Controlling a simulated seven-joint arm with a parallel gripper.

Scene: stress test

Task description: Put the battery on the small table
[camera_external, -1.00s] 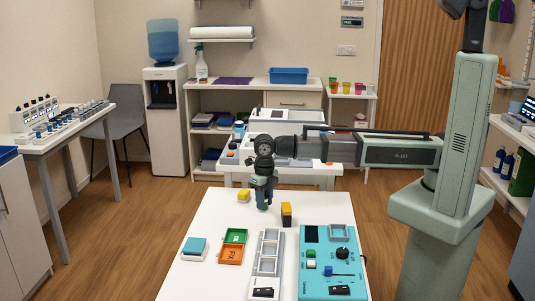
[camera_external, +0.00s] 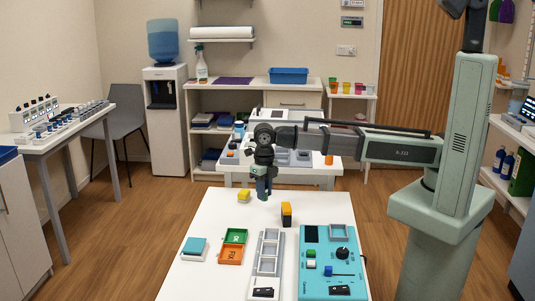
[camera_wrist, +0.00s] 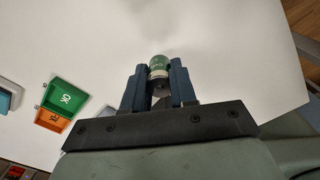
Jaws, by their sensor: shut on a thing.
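The battery (camera_wrist: 158,67) is a small cylinder with a green and white wrap, seen between my fingertips in the wrist view. My gripper (camera_wrist: 159,86) is shut on it. In the external view, my gripper (camera_external: 263,195) points down over the far part of the near white table (camera_external: 225,212); the battery is too small to make out there. A second white table (camera_external: 238,176) stands behind it, with devices on it. I cannot tell which of these is the small table.
The table's left far part is clear.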

